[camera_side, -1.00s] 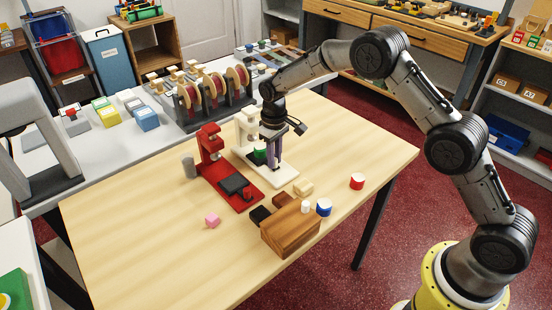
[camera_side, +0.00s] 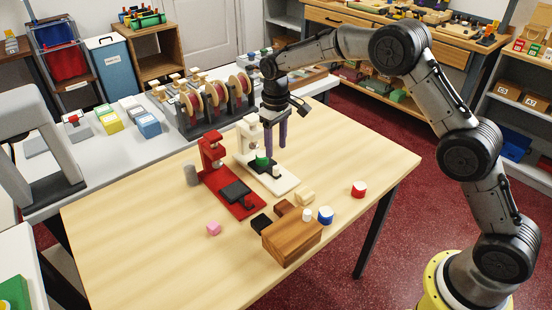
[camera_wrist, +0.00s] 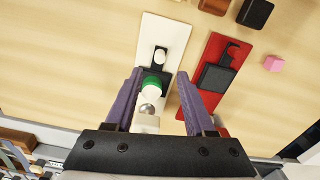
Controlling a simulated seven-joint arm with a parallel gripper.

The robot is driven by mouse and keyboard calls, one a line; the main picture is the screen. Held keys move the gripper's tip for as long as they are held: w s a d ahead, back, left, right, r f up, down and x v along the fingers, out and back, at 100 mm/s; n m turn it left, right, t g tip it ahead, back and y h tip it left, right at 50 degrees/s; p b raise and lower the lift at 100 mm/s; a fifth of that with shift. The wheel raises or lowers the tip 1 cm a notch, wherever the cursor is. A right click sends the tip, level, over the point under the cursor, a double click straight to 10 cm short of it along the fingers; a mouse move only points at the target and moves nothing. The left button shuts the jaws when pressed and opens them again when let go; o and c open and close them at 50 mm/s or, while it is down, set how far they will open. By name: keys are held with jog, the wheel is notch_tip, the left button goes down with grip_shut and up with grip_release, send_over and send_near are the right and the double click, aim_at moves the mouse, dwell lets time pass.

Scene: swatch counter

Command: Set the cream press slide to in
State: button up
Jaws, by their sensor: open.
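The cream press (camera_side: 287,184) stands upright on the table, and its long base also shows in the wrist view (camera_wrist: 165,33). Its black slide (camera_side: 266,168) has a small pale knob (camera_wrist: 159,57) at the outer end. A green piece (camera_wrist: 153,80) lies at the slide's inner end, and the press's pale rounded head (camera_wrist: 151,94) partly covers it from above. My gripper (camera_side: 275,155) is open and empty, pointing down above the press. In the wrist view its two purple fingers appear on either side of the head. How far the slide is in is partly hidden.
A red press (camera_side: 245,209) with its own black slide stands close beside the cream one. A grey cylinder (camera_side: 191,173), pink cube (camera_side: 214,228), wooden block (camera_side: 291,239), blue-and-white piece (camera_side: 325,214) and red-and-white piece (camera_side: 359,189) stand nearby. The table's front left is clear.

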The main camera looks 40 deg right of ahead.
notch_tip(320, 180, up, 6)
dwell(0.4)
